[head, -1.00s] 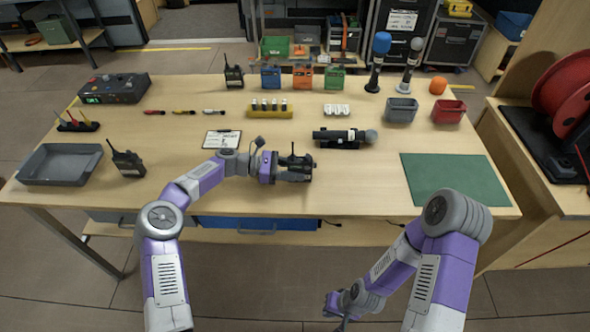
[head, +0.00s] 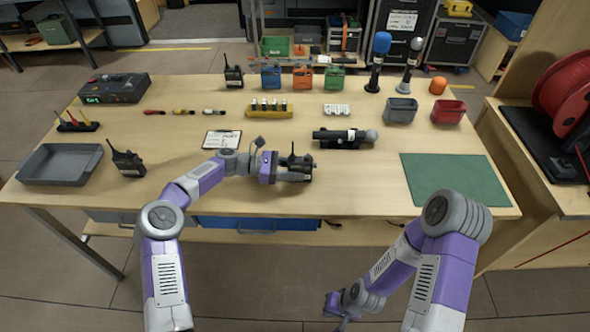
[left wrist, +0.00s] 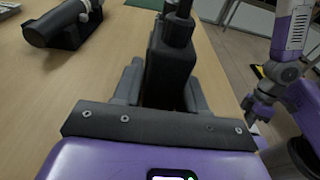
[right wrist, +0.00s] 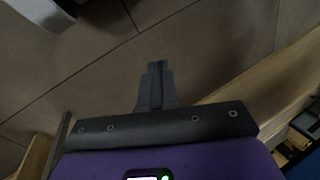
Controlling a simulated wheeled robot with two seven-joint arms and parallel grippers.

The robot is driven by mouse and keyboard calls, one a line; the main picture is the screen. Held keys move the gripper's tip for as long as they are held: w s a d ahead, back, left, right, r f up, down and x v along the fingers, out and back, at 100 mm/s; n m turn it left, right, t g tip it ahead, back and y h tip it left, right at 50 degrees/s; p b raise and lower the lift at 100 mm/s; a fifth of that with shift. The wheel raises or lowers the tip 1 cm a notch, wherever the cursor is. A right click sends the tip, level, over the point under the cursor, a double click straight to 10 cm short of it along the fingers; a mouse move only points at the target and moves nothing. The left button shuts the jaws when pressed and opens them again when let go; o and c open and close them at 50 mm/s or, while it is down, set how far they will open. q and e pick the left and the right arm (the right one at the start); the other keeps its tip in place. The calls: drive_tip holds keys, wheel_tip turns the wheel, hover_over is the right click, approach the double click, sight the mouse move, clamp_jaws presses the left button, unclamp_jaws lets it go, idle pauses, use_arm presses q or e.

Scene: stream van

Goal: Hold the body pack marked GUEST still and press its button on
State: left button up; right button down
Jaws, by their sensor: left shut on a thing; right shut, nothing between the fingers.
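A black box with a short antenna or knob on top (head: 300,162) is between the fingers of my left gripper (head: 295,172), over the front middle of the table. In the left wrist view the black box (left wrist: 172,68) stands upright in the shut fingers. No GUEST marking or button can be read on it, and I cannot tell whether it touches the table. Blue (head: 270,77), orange (head: 302,77) and green (head: 334,77) packs stand at the back, their labels unreadable. My right gripper (right wrist: 155,88) is shut and empty, low in front of the table over the floor.
A black microphone on a cradle (head: 340,138) lies just behind and right of the held box. A clipboard (head: 221,139) lies to the left. Black radios (head: 127,160) (head: 233,77) stand at the left and back. The green mat (head: 455,180) at right is bare.

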sight(307, 168)
drive_tip(key=w+a+r+n+t+y, duration=0.1)
drive_tip(key=w+a+r+n+t, duration=0.15)
drive_tip(key=w+r, duration=0.55)
drive_tip(key=w+a+r+n+t+y, duration=0.1)
drive_tip(key=w+a+r+n+t, duration=0.25)
drive_tip(key=r, duration=0.75)
drive_tip(key=w+a+r+n+t+y, duration=0.1)
drive_tip(key=w+r+n+t, duration=0.15)
drive_tip(key=w+r, duration=0.65)
drive_tip(key=shift+m+t, duration=0.35)
drive_tip(key=shift+m, duration=0.1)
drive_tip(key=shift+w+d+r, duration=0.1)
drive_tip(key=shift+w+r, duration=0.05)
drive_tip(key=shift+w, duration=1)
drive_tip(key=shift+w+a+r, duration=0.1)
drive_tip(key=shift+w+r, duration=0.1)
drive_tip(key=shift+w, duration=1)
drive_tip(key=shift+w+d+r, duration=0.1)
drive_tip(key=shift+w+r, duration=0.05)
drive_tip(key=shift+w, duration=1)
drive_tip(key=shift+w, duration=0.15)
drive_tip(key=shift+w, duration=0.3)
